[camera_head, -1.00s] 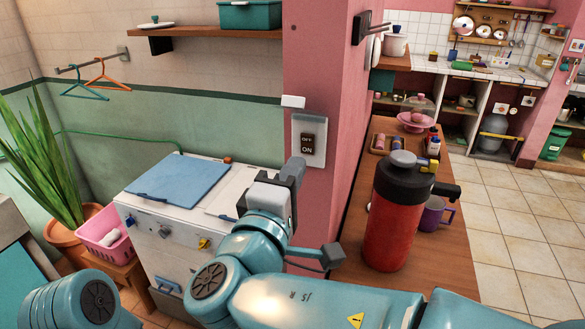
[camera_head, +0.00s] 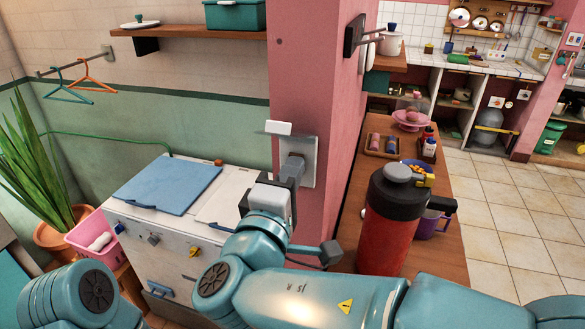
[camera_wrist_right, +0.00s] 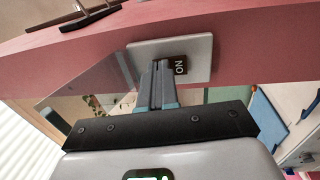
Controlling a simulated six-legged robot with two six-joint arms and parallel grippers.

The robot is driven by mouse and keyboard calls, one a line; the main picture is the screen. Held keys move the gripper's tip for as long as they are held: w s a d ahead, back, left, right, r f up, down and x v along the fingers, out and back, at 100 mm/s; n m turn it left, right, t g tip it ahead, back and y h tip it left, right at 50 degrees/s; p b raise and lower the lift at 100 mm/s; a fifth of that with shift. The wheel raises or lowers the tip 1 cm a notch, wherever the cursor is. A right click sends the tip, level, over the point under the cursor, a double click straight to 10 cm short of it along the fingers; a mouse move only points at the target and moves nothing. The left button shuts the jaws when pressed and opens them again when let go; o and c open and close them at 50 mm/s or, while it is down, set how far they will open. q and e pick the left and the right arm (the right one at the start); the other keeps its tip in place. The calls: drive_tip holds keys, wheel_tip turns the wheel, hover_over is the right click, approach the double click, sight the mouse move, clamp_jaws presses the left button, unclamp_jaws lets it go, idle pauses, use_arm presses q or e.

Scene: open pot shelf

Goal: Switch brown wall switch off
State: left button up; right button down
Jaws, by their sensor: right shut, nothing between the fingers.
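The brown wall switch sits on a pale plate (camera_head: 309,158) on the narrow pink pillar face. In the head view my right gripper (camera_head: 292,162) covers the switch itself. In the right wrist view the plate (camera_wrist_right: 192,48) shows with the brown switch's "ON" half (camera_wrist_right: 181,67) uncovered, right beside the fingertips. My right gripper (camera_wrist_right: 158,68) is shut and empty, its tips in front of the other half, at or very near its surface. I cannot tell whether they touch. My left gripper is out of view.
A small white block (camera_head: 278,128) is by the pillar, just up and left of the plate. A red flask (camera_head: 388,235) and a purple mug (camera_head: 430,222) stand on the wooden counter to the right. A white appliance with a blue board (camera_head: 168,184) stands left.

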drive_tip(key=shift+w, duration=0.1)
drive_tip(key=shift+d, duration=0.1)
drive_tip(key=shift+w+d+r+g, duration=0.1)
drive_tip(key=shift+r+g, duration=0.05)
drive_tip(key=shift+g, duration=0.25)
